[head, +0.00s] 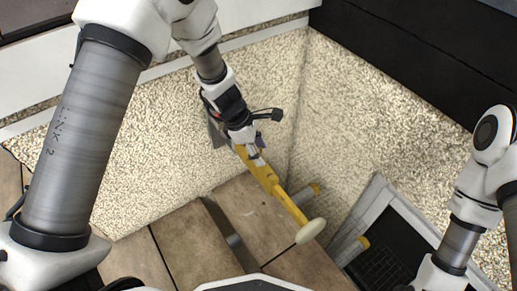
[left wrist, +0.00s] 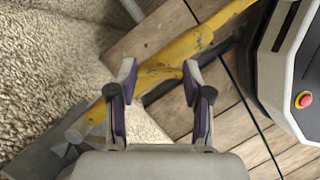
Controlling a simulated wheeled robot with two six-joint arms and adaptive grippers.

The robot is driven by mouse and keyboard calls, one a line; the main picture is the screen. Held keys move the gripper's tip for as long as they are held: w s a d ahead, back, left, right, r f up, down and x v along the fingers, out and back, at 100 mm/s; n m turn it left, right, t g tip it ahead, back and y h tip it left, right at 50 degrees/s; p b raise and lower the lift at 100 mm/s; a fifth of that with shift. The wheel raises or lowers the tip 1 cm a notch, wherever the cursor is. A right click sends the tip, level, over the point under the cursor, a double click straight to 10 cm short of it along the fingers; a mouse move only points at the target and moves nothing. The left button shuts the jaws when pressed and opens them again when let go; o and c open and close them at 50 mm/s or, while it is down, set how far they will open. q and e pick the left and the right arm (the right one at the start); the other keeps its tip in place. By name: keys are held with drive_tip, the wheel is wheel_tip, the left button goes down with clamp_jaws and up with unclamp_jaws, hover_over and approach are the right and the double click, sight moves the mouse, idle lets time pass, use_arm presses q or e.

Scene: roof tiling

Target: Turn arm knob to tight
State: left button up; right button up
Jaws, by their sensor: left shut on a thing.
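A yellow arm (head: 286,200) runs from a grey bracket (head: 214,130) at the wall down to a pale oval end (head: 310,231). In the left wrist view, the yellow arm (left wrist: 210,35) crosses diagonally. My left gripper (head: 257,156) is at the upper part of this arm. In the left wrist view, my left gripper (left wrist: 159,78) has its fingertips on either side of a yellow piece on the arm, the arm knob (left wrist: 160,77), and is shut on it. The knob's marking or setting cannot be read. My right gripper is outside the head view.
Speckled walls (head: 350,110) meet in a corner behind the arm. Wooden planks (head: 190,245) form the floor. A grey-framed dark panel (head: 385,245) stands at the lower right, with yellow-tipped cylinders beside it. My right arm is at the right edge.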

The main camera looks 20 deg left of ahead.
use_arm(q)
drive_tip(key=shift+r+m+p, duration=0.15)
drive_tip(key=shift+m+p, duration=0.15)
drive_tip(key=shift+p, duration=0.3)
drive_tip(key=m+g+p, duration=0.2)
drive_tip(key=m+p, duration=0.3)
drive_tip(key=p, duration=0.3)
drive_tip(key=shift+m, duration=0.3)
drive_tip(key=shift+m+g+p, duration=0.6)
drive_tip(key=shift+m+p, duration=0.35)
drive_tip(key=shift+m, duration=0.15)
drive_tip(key=shift+w+f+m+g+y+p, duration=0.1)
drive_tip(key=shift+f+m+g+y+p, duration=0.2)
drive_tip(key=shift+m, duration=0.5)
drive_tip(key=o, duration=1.2)
drive_tip(key=shift+c, duration=0.2)
drive_tip(key=shift+r, duration=0.1)
